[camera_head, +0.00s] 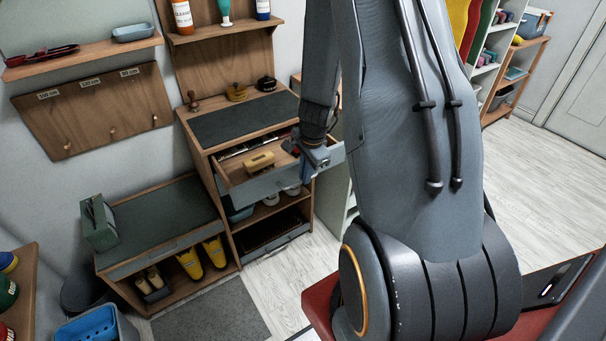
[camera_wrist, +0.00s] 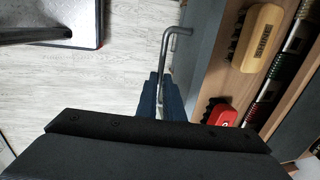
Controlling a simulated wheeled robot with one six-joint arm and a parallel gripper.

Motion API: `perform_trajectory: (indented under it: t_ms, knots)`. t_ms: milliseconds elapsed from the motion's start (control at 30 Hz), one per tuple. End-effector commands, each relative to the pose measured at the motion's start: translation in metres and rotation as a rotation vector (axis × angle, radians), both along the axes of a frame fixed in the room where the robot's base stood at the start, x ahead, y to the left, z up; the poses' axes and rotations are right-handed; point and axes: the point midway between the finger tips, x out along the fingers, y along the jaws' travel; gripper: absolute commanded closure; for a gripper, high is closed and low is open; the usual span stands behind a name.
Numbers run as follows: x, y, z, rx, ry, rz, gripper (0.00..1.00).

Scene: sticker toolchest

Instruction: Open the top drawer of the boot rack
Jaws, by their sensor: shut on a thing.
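The boot rack (camera_head: 194,133) is a wooden unit with a dark grey top. Its top drawer (camera_head: 258,188) has a grey front and stands pulled out, with its inside showing. My gripper (camera_head: 309,172) is at the right part of the drawer front. In the wrist view, my gripper's blue fingers (camera_wrist: 160,92) are shut on the metal bar handle (camera_wrist: 165,48), in front of the grey drawer front (camera_wrist: 196,50). A tan brush (camera_wrist: 257,38) and a red brush (camera_wrist: 222,116) lie in the drawer. My arm hides part of the rack's right side.
Below the drawer are open shelves with shoes (camera_head: 270,199). A low bench (camera_head: 165,213) with yellow boots (camera_head: 190,263) stands to the left.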

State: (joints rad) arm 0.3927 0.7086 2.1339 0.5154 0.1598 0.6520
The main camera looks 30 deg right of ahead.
Motion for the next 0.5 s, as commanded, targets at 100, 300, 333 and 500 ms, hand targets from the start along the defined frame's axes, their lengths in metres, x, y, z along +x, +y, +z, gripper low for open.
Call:
perform_trajectory:
  t_ms: [100, 300, 333, 500]
  knots:
    - [0.003, -0.0081, 0.0013, -0.012, -0.011, -0.007, 1.0]
    - [0.0042, -0.0095, 0.0023, -0.014, -0.015, -0.01, 1.0]
    - [0.0043, -0.0095, 0.0024, -0.014, -0.015, -0.01, 1.0]
    - [0.0049, -0.0064, 0.0025, -0.013, -0.014, -0.005, 0.74]
